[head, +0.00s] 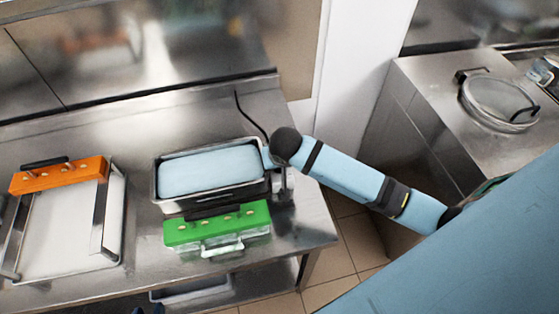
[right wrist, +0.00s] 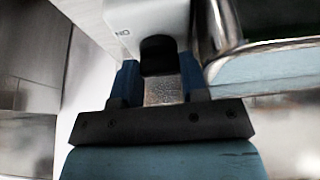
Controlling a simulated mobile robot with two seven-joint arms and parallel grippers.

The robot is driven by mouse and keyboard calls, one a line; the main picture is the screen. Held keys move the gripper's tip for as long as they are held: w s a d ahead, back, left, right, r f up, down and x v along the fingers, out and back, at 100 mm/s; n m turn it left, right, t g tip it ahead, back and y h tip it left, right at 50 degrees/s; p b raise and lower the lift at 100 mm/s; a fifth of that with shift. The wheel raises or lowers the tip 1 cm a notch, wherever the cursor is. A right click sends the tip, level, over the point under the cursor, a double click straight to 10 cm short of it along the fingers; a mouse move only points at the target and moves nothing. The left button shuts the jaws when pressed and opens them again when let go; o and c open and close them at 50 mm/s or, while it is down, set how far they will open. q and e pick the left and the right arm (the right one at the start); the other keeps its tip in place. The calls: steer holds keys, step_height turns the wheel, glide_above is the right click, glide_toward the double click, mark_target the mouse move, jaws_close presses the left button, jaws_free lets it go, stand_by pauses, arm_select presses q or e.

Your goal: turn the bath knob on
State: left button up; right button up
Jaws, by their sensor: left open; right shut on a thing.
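The bath (head: 156,184) is a steel tub of pale blue liquid on the steel counter. Its rim (right wrist: 262,48) is at the right in the right wrist view. The bath knob (right wrist: 158,54) is black, on a pale control housing (right wrist: 143,17). My right gripper (right wrist: 159,82) is shut on the knob, with one blue finger on each side. In the head view my right arm reaches the bath's right end and its wrist hides the knob and fingers. My left gripper (head: 147,310) is open; only its dark fingertips show at the bottom edge, apart from the bath.
A green-topped mold holder (head: 217,227) stands just in front of the bath. An orange-topped holder (head: 58,175) lies over a white tray (head: 118,215) at the left. A steel freezer with a round clear lid (head: 499,101) is at the right.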

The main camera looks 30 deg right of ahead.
steer(key=o, duration=0.9)
arm_select(q)
steer(key=shift+d, duration=0.1)
arm_select(e)
steer(key=shift+d, duration=0.1)
steer(key=shift+r, duration=0.1)
